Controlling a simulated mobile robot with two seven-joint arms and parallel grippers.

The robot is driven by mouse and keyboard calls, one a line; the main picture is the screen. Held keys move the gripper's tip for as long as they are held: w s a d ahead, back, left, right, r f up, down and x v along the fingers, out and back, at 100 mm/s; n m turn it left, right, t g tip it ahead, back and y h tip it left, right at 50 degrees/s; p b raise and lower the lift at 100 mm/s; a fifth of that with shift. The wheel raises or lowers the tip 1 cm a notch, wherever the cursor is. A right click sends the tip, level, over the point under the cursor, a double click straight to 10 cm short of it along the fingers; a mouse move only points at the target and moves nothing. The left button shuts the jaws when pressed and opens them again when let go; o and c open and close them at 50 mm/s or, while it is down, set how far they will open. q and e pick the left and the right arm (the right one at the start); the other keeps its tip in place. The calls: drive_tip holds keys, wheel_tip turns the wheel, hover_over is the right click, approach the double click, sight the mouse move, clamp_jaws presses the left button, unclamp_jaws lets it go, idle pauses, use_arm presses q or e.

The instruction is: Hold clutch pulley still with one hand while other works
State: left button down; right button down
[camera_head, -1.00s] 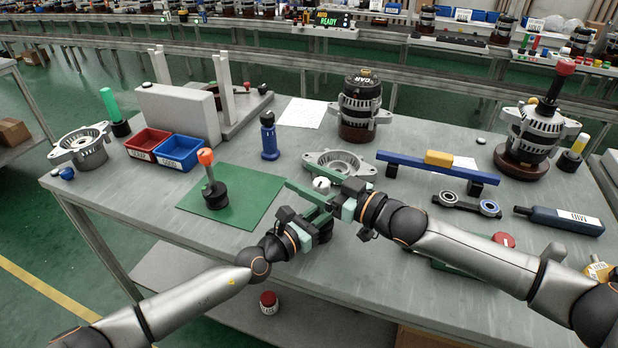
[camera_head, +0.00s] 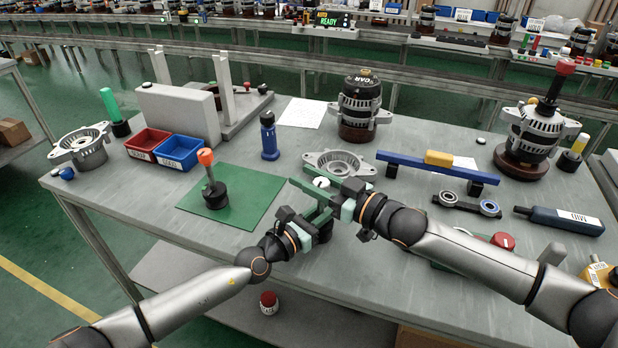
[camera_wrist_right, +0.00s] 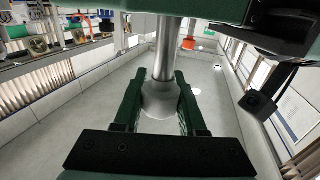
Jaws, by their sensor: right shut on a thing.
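My right gripper (camera_head: 322,186) is low over the front middle of the bench, its green fingers around a small pale rounded piece (camera_head: 321,183). In the right wrist view my right gripper's fingers (camera_wrist_right: 158,106) flank a grey domed piece (camera_wrist_right: 160,98) with a metal rod rising from it. I cannot tell for sure that this is the clutch pulley. My left gripper (camera_head: 306,220) is close against the right one, at its lower left. Its fingers are partly hidden and overlap the right fingers in view, so its opening cannot be made out.
A bare alternator housing (camera_head: 340,163) lies just behind the grippers. A green mat (camera_head: 245,187) with an orange-topped tool (camera_head: 210,180) is left. A blue bar (camera_head: 410,163), a two-ring link (camera_head: 466,203) and a dark blue tool (camera_head: 560,220) are right. Alternators stand farther back.

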drive_tip(key=shift+s+a+m+t+h, duration=0.1)
drive_tip(key=shift+a+m+t+h, duration=0.05)
drive_tip(key=shift+m+t+h, duration=0.15)
drive_tip(key=shift+w+d+t, duration=0.2)
drive_tip(key=shift+t, duration=0.1)
drive_tip(key=shift+c, duration=2.3)
unclamp_jaws()
drive_tip(key=shift+d, duration=0.15)
drive_tip(key=v, duration=1.2)
drive_tip(key=shift+r, duration=0.2)
drive_tip(key=shift+s, duration=0.1)
